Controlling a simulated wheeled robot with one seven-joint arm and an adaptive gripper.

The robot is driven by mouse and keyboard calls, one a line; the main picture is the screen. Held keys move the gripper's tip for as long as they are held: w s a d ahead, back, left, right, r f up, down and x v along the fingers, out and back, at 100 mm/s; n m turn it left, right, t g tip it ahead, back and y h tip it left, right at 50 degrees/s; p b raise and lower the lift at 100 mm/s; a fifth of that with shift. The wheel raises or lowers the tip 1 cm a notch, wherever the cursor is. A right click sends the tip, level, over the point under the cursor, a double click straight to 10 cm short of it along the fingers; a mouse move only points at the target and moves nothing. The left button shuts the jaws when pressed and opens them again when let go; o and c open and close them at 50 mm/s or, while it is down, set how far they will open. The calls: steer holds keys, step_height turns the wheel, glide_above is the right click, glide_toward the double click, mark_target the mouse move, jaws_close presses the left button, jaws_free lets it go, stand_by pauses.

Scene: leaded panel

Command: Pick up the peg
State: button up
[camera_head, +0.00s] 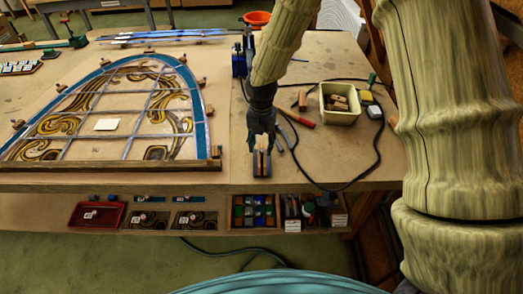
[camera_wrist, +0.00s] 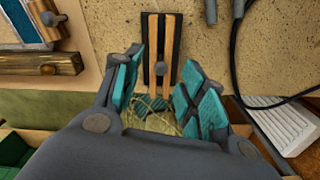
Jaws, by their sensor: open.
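The peg (camera_wrist: 168,40) shows in the wrist view as two pale wooden strips side by side with a grey round part at their middle. It lies on a dark block (camera_wrist: 145,30). In the head view the peg (camera_head: 262,162) and its block are near the table's front edge, partly hidden by my gripper. My gripper (camera_head: 262,139) points down over it. In the wrist view my gripper (camera_wrist: 162,58) is open, its teal-padded fingers on either side of the peg's near part with gaps between. Whether the fingertips have reached the peg's height, I cannot tell.
An arched leaded panel (camera_head: 207,110) with a wooden front bar (camera_head: 110,165) lies left of my gripper. To the right are a red-handled tool (camera_head: 300,119), a black cable (camera_head: 378,150) and a cream bin (camera_head: 340,117). Trays (camera_head: 95,215) stand on the shelf below.

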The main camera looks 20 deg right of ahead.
mark_target(262, 156)
steer(key=shift+f+p, duration=0.3)
steer(key=shift+f, duration=0.85)
steer(key=shift+d, duration=0.1)
jaws_close()
